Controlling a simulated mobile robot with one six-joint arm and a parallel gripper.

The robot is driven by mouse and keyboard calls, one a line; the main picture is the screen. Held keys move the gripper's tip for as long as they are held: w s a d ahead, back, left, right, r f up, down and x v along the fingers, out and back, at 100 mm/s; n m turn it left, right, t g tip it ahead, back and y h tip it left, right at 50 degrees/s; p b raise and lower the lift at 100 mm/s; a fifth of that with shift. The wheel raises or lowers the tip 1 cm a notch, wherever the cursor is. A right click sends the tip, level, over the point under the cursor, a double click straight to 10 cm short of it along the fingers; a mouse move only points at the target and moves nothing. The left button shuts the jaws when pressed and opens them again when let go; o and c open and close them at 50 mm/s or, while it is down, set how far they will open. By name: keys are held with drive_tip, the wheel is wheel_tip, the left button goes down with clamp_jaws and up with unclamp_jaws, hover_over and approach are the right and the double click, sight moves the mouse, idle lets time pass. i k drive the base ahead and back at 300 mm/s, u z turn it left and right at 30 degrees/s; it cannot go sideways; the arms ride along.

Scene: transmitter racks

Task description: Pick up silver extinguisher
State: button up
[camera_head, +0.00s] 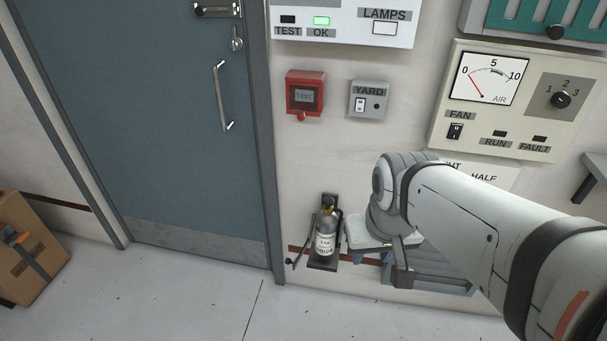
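The silver extinguisher (325,240) stands upright in a dark wall bracket (313,264) low on the wall, right of the door. It has a white label, a yellowish collar and a dark head, and a dark hose hangs at its left side. My arm reaches in from the right. My gripper (403,272) is just right of the extinguisher, pointing down, with a gap visible between them in the picture. Its fingers are partly hidden by the wrist, so I cannot tell whether they are open or shut. Nothing is seen held in it.
A blue-grey door (160,130) with a handle is at left. A cardboard box (27,250) sits at far left. A red call box (305,95), a YARD switch (369,100) and a fan panel (505,100) are on the wall. A grey slatted unit (440,272) is behind my gripper. The front floor is clear.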

sight(328, 225)
drive_tip(key=i, duration=1)
drive_tip(key=u, duration=0.05)
